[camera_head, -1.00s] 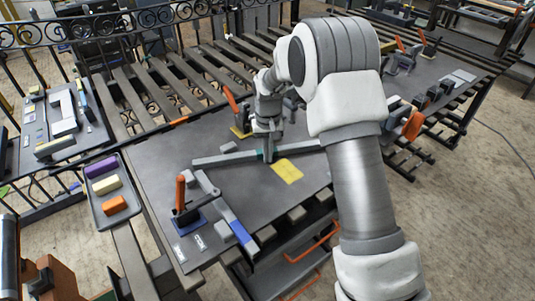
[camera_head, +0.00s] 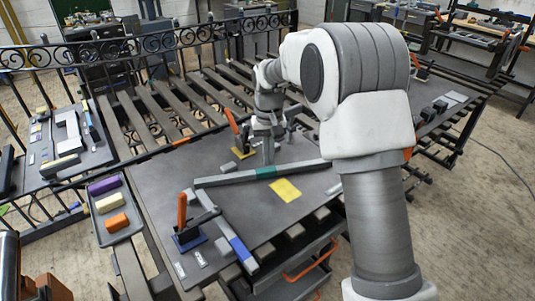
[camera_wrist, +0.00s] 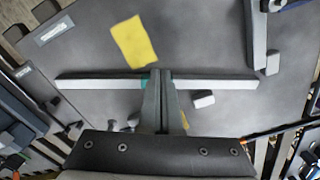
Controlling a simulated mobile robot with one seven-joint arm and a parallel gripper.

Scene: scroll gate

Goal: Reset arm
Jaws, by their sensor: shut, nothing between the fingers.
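My gripper (camera_wrist: 157,75) is shut and empty in the wrist view, pointing down over a long grey bar (camera_wrist: 100,81) with a teal band. In the head view my gripper (camera_head: 267,163) is by the same bar (camera_head: 225,180), and I cannot tell whether it touches the bar. My arm reaches in from the right and covers part of the table behind it. A second grey bar with a blue section (camera_head: 240,250) lies at an angle at the table's lower left.
The dark work table (camera_head: 160,190) carries a yellow note (camera_head: 285,190) and an orange-handled clamp (camera_head: 183,215); another orange-handled clamp (camera_head: 235,128) stands behind. A tray (camera_head: 102,228) with purple, cream and orange blocks sits at the left. A scroll-work rail (camera_head: 70,55) runs behind.

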